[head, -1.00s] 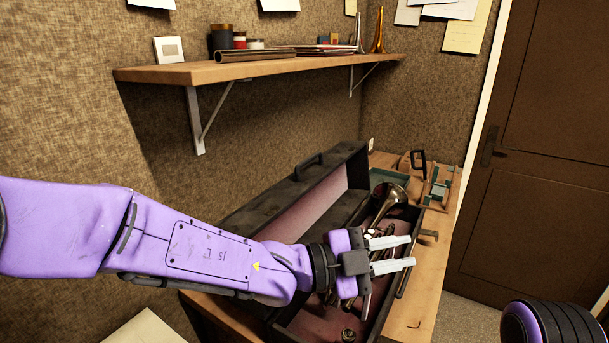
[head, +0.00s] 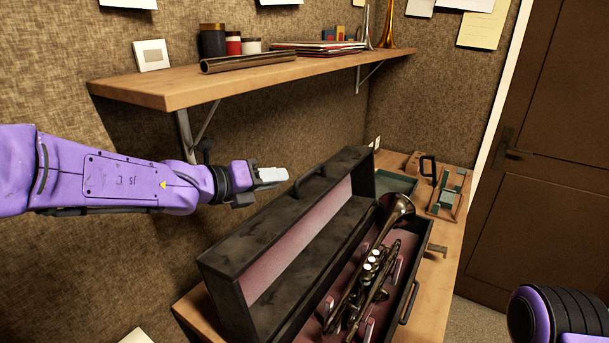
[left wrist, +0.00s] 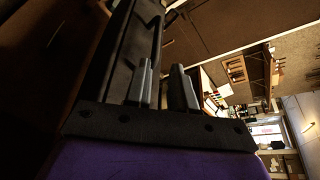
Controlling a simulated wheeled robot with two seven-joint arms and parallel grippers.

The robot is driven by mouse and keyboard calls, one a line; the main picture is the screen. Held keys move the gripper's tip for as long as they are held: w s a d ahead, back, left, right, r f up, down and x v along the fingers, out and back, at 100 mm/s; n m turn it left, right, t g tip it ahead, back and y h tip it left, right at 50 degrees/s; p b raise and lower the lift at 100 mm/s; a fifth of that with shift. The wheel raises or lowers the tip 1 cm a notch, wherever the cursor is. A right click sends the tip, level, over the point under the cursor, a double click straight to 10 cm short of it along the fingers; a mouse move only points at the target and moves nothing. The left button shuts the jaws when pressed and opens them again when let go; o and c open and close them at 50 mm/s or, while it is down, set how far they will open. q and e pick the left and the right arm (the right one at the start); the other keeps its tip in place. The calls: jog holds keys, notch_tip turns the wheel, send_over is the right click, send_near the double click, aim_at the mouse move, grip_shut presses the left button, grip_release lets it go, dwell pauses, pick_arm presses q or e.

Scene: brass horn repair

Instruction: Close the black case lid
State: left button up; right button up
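The black case stands open on the wooden bench. Its lid (head: 233,250) is raised on the left side, with pink lining showing and a black handle (head: 311,180) on its upper edge. A brass horn (head: 372,266) lies in the pink-lined case base (head: 402,290). My left gripper (head: 272,175) is empty, left of the lid's handle and apart from it, on the wall side. It is seen edge-on in the head view; the left wrist view shows its two fingers apart (left wrist: 163,88), beside a long dark shape that looks like the case. My right gripper is out of view.
A wooden shelf (head: 200,86) with a metal tube, jars and papers juts from the wall above my left arm. A green tray (head: 396,183) and a small wooden fixture (head: 447,197) stand beyond the case. A door (head: 545,160) is at the right.

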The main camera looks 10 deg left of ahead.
aim_at(306, 176)
pick_arm(q)
jog(key=p+x, duration=0.1)
jog(key=x, duration=0.4)
jog(key=p+x, duration=0.1)
jog(key=x, duration=0.4)
jog(key=shift+w+a+f+p, duration=0.15)
jog(key=shift+w+a+p, duration=0.1)
jog(key=shift+a+p, duration=0.1)
jog(key=shift+d, duration=0.25)
jog(key=shift+w+f, duration=0.1)
grip_shut()
